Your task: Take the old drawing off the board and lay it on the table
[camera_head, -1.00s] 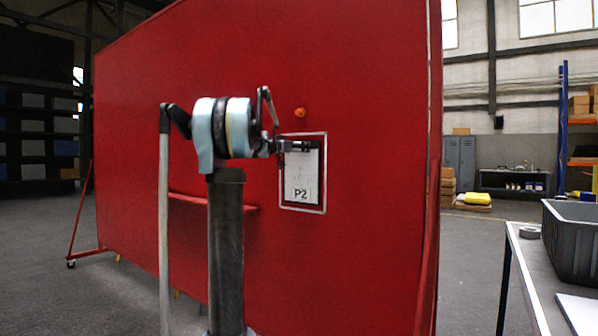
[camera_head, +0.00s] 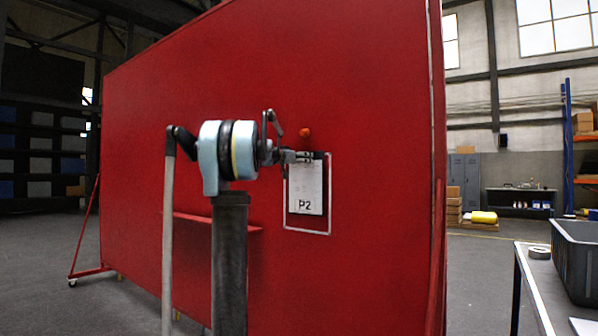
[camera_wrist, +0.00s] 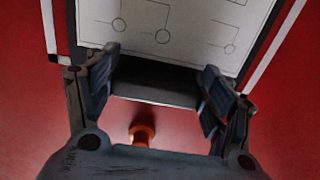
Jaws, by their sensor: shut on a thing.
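The old drawing (camera_head: 308,190) is a white sheet marked P2 with a dark top strip and dark backing. It hangs upright before the red board (camera_head: 380,120), set higher than the white outline (camera_head: 308,231), with red showing between its bottom edge and the outline. My gripper (camera_head: 300,157) is shut on its top strip. In the wrist view, the fingers of my gripper (camera_wrist: 158,92) flank the dark strip (camera_wrist: 150,84), and line-and-circle marks show on the sheet (camera_wrist: 180,25). The table (camera_head: 535,290) stands at the far right.
An orange knob (camera_head: 304,132) sticks out of the board just above the drawing; it also shows in the wrist view (camera_wrist: 142,132). A red ledge (camera_head: 240,227) is low on the board. A grey bin (camera_head: 580,265) and a tape roll (camera_head: 539,252) are on the table.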

